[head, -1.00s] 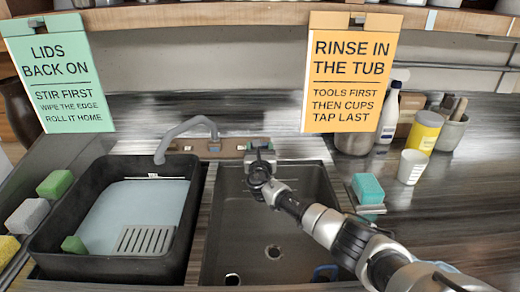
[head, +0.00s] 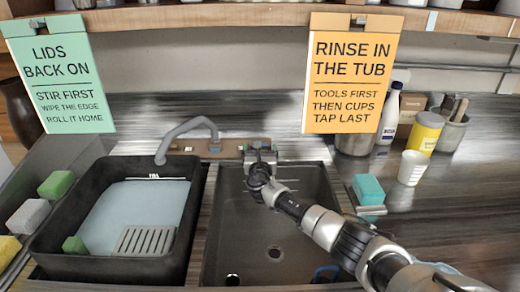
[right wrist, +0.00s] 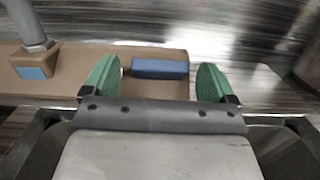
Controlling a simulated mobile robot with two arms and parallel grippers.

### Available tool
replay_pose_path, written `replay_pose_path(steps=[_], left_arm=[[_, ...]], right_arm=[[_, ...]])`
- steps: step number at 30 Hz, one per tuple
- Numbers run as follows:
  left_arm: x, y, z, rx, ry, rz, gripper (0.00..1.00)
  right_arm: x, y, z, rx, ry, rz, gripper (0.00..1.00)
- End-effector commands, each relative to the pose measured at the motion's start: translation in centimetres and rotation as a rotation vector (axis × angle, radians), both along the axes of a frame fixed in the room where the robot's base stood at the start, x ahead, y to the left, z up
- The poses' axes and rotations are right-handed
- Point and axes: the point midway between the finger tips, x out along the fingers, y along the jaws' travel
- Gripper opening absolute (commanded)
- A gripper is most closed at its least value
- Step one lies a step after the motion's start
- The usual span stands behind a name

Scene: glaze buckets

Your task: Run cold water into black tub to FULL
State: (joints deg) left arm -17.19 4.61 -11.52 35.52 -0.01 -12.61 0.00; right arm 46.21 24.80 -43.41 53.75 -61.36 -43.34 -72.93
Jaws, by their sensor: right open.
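The black tub (head: 52,262) stands at the left and holds pale blue water (head: 140,212). The water's far edge lies close to a white mark (head: 155,177) on the tub's back wall; its lettering is too small to read. The grey tap spout (head: 185,128) curves over the tub's back edge; I cannot make out a stream. My right gripper (head: 260,150) is at the tap base (head: 225,147). In the right wrist view its green fingers (right wrist: 160,76) are open, on either side of a blue bar (right wrist: 160,68), with gaps at both sides. My left gripper is out of view.
An empty dark sink (head: 310,225) lies under my right arm. A grey grate (head: 146,240) and a green block (head: 74,244) are at the tub's front. Sponges (head: 56,184) line the left side. A teal sponge (head: 368,188), white cup (head: 412,167) and yellow can (head: 425,132) stand right.

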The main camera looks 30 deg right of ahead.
Motion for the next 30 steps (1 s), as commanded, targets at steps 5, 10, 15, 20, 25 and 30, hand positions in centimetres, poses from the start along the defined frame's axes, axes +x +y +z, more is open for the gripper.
replay_pose_path(steps=[5,10,15,20,25,30], left_arm=[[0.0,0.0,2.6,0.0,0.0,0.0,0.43],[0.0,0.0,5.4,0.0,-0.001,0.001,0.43],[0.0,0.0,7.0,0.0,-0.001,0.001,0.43],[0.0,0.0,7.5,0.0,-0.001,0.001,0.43],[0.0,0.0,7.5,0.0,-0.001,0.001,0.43],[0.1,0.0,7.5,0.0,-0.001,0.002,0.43]], right_arm=[[-1.9,0.9,0.3,0.001,0.004,0.002,0.87],[-5.0,2.5,0.0,0.002,0.005,0.002,0.87],[-7.7,3.9,-0.6,0.001,0.003,0.002,0.87],[-9.1,4.5,-1.0,0.002,0.001,0.0,0.87],[-9.4,4.7,-1.2,0.001,0.0,0.0,0.87],[-9.4,4.7,-1.2,0.001,0.0,0.0,0.87]])
